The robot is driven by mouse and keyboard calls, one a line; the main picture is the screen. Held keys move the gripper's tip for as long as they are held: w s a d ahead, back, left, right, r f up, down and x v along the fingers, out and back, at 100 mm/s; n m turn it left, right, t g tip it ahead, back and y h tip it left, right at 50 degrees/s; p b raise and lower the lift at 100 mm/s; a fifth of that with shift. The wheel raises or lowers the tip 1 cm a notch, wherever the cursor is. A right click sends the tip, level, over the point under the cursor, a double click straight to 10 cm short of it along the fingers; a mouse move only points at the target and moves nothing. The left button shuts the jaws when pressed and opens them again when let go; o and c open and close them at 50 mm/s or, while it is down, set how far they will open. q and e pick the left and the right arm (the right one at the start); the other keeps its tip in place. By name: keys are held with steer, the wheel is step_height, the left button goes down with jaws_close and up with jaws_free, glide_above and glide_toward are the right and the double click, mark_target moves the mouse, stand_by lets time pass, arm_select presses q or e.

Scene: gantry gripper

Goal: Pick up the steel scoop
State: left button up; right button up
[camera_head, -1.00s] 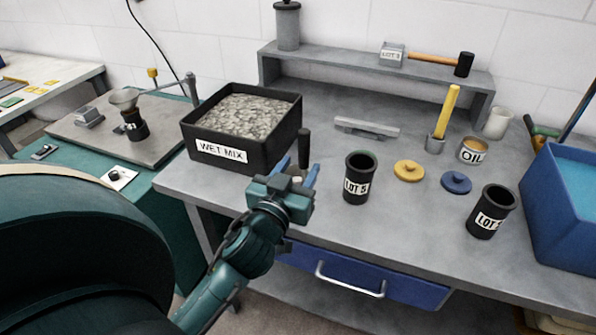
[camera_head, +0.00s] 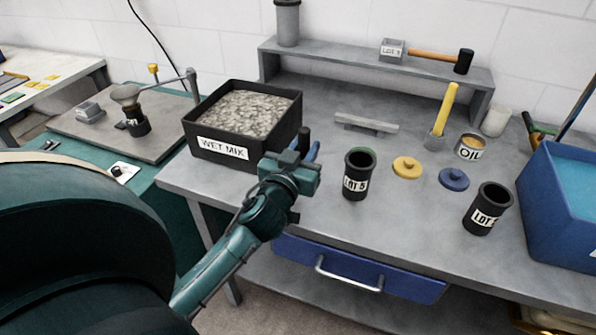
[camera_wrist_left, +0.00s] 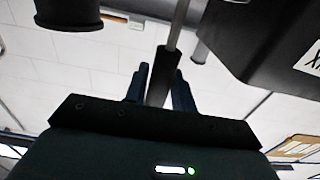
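The steel scoop (camera_head: 304,139) shows as an upright black handle beside the right wall of the black WET MIX box. The wrist view shows its black handle (camera_wrist_left: 160,76) with a grey metal shaft beyond it; the scoop's bowl is hidden. My left gripper (camera_head: 293,149) is at the handle, its blue fingers apart. In the left wrist view, my left gripper (camera_wrist_left: 160,78) has one finger on each side of the handle, with a small gap on the left. It looks open around it. My right gripper is not in view.
The WET MIX box (camera_head: 224,148) of grey gravel stands left of the gripper. A black LOT 5 cup (camera_head: 357,183) stands close on the right. Beyond it are a yellow lid (camera_head: 407,168), a blue lid (camera_head: 454,179) and another black cup (camera_head: 487,218). A grey bar (camera_head: 366,123) lies behind.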

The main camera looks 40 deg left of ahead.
arm_select(q)
steer(key=c, duration=0.5)
steer(key=shift+r, duration=0.15)
